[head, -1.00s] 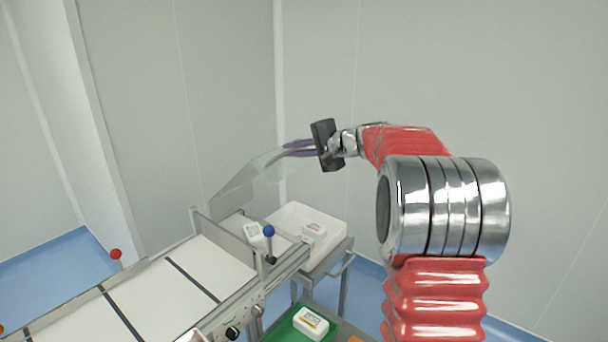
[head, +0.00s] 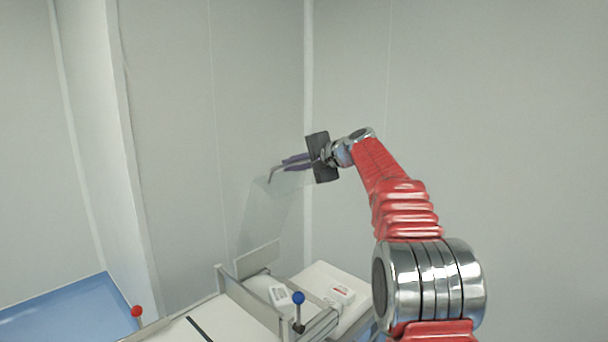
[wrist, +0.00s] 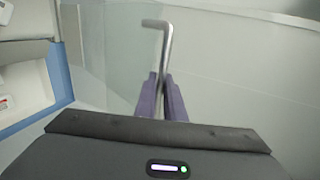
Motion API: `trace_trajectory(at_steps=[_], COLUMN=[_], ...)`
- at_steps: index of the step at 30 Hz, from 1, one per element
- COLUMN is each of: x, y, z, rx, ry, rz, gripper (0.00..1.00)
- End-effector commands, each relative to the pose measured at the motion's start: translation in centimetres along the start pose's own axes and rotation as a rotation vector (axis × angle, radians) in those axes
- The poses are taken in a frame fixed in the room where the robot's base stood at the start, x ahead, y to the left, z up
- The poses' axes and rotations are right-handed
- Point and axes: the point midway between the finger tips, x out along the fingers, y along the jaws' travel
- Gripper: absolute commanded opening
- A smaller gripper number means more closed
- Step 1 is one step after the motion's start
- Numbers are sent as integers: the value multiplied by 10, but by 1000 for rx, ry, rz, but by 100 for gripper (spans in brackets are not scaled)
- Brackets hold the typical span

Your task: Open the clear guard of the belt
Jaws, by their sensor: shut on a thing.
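The clear guard (head: 262,215) stands raised and steep over the far end of the belt (head: 212,322) in the head view. Its metal handle (head: 272,175) is at its top edge. My gripper (head: 290,164) is at that handle, with its purple fingers shut on it. In the wrist view the bent handle rod (wrist: 164,50) runs up from between the two fingers (wrist: 162,100). The clear panel (wrist: 118,60) shows to the left of the rod. The guard's lower edge meets the belt frame near a plate (head: 257,258).
A blue-knobbed lever (head: 298,298) stands at the belt's right side and a red-knobbed one (head: 137,311) at its left. White packs (head: 343,293) lie at the far end, by a white tray (head: 322,277). Pale walls stand close behind the guard.

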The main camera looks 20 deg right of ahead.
Motion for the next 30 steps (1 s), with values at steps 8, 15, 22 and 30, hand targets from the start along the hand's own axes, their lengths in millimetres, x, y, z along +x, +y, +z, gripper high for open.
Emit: trace_trajectory(at_steps=[8, 15, 22, 30], x=[10, 10, 9, 8], y=[-8, -8, -8, -8], z=[8, 7, 6, 4], rx=[-2, -1, -1, 0], ry=[-15, -14, -13, -8], rz=[3, 3, 3, 3], gripper=[0, 0, 15, 28])
